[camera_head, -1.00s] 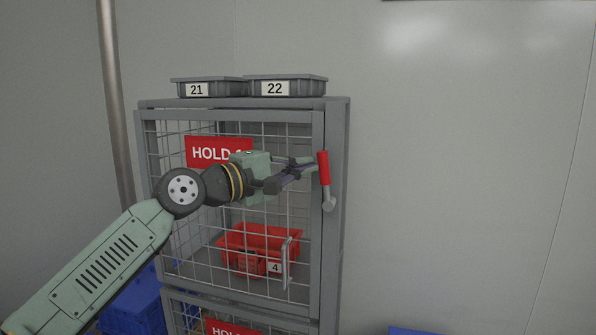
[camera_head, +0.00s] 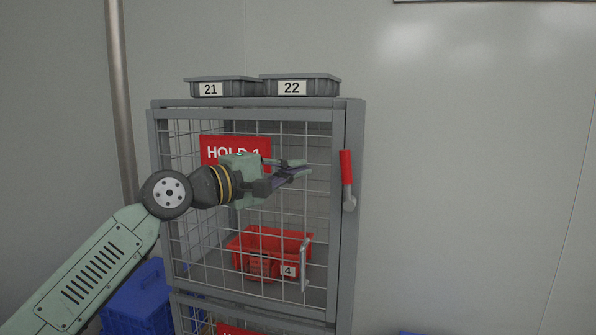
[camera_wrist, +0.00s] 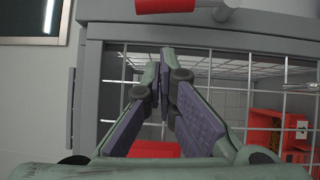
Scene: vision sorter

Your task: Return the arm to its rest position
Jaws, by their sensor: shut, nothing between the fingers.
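My gripper (camera_head: 305,168) is in front of the wire-mesh door of a grey cage cabinet in the head view. Its fingers point right and it is shut and empty. The wrist view shows the fingertips (camera_wrist: 161,80) together with the mesh beyond them. The red-gripped lever (camera_head: 347,168) on the cabinet's right side stands clear of my fingers. In the wrist view the lever's red grip (camera_wrist: 165,5) is at the top edge.
A red bin labelled 4 (camera_head: 270,240) sits inside the cage behind the closed-looking door, which has a handle (camera_head: 304,268). Grey trays 21 (camera_head: 228,79) and 22 (camera_head: 315,79) stand on top. A blue crate (camera_head: 140,300) is at lower left. Open wall space lies right.

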